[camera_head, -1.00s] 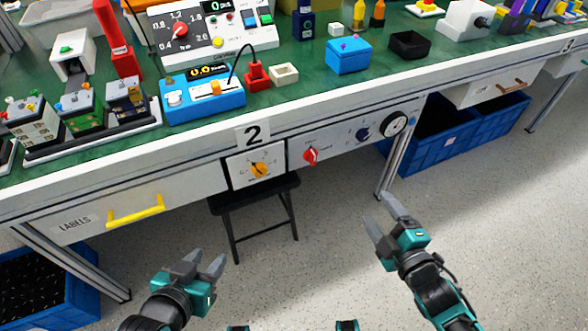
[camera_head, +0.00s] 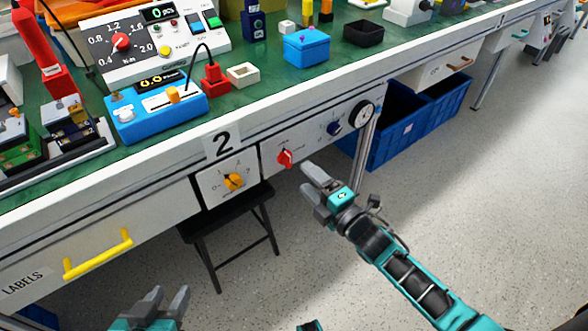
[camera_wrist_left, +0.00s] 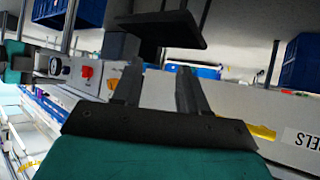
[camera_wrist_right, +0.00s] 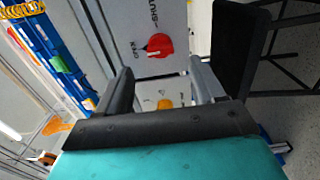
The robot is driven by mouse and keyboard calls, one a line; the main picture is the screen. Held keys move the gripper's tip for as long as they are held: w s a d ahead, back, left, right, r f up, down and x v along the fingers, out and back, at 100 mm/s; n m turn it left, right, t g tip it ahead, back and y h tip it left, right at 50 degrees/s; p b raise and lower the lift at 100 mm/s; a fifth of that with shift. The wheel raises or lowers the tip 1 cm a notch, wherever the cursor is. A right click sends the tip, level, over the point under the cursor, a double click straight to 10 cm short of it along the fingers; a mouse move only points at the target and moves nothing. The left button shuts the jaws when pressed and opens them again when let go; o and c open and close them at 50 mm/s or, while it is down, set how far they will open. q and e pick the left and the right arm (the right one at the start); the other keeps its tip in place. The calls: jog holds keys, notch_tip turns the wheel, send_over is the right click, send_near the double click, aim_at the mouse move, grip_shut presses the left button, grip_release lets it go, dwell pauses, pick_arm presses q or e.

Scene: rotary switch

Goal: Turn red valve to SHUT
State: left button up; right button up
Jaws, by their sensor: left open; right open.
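The red valve (camera_head: 285,158) is a small red knob on the grey front panel under the bench, between the orange knob and a blue knob. In the right wrist view the red valve (camera_wrist_right: 160,45) sits just beyond my fingertips, with SHUT and OPEN lettering beside it. My right gripper (camera_head: 312,180) is open and empty, a little below and right of the valve, apart from it. It also shows in the right wrist view (camera_wrist_right: 158,78). My left gripper (camera_head: 165,300) is open and empty, low in the head view, far from the valve. The valve also shows in the left wrist view (camera_wrist_left: 86,71).
An orange knob (camera_head: 233,181) is left of the valve; a blue knob (camera_head: 334,128) and round gauge (camera_head: 361,114) are right of it. A black stool (camera_head: 226,218) stands below the panel. A drawer with a yellow handle (camera_head: 98,254) is at left. Blue crates (camera_head: 393,140) stand behind the table leg.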

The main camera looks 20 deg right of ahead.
aim_at(290, 163)
jog(key=b+x, duration=0.1)
jog(key=x, duration=0.5)
jog(key=c, duration=1.1)
